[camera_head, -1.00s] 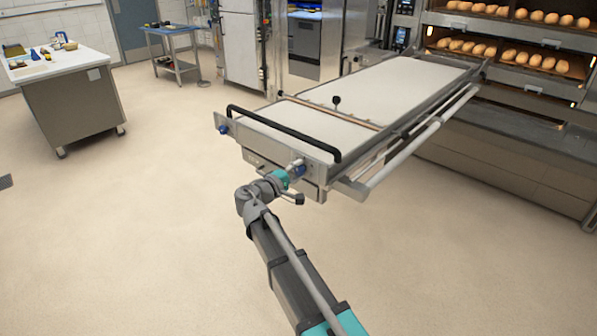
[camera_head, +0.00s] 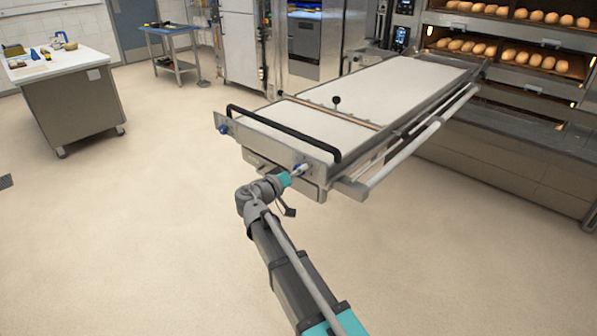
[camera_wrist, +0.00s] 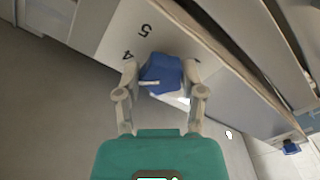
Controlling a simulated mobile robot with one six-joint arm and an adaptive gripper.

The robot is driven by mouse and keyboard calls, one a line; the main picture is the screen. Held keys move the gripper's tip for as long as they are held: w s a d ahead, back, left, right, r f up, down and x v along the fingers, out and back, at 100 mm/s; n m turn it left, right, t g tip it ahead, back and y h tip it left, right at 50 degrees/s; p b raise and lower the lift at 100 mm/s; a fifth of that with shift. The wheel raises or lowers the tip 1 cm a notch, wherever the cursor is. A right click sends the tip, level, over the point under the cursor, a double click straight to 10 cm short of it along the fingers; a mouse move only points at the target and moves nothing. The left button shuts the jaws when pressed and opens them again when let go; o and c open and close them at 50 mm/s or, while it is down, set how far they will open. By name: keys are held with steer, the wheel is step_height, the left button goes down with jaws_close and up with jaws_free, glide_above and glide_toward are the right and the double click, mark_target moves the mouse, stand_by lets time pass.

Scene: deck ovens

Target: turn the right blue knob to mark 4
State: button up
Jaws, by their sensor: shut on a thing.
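The right blue knob (camera_head: 306,167) sits on the front panel of the long loader (camera_head: 320,127), near its right corner. In the wrist view the knob (camera_wrist: 163,70) is between the two fingers of my gripper (camera_wrist: 160,80), which is shut on it. A short white line shows on the knob's near side and points left in the picture. The mark 4 (camera_wrist: 127,55) is left of the knob, just above the line's direction, and the mark 5 (camera_wrist: 145,30) is above the knob. Another mark at the right is partly hidden by a finger.
The left blue knob (camera_head: 223,129) is at the panel's other end. A black handle bar (camera_head: 283,134) runs above the panel. The deck oven (camera_head: 510,100) with bread stands at the right. A worktable (camera_head: 70,95) stands at the left. The floor around my arm is clear.

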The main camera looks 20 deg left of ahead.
steer(key=shift+d+m, duration=0.15)
steer(key=shift+m, duration=0.75)
steer(key=o, duration=1.1)
steer(key=shift+o, duration=0.2)
steer(key=shift+s, duration=0.1)
steer(key=v, duration=1.2)
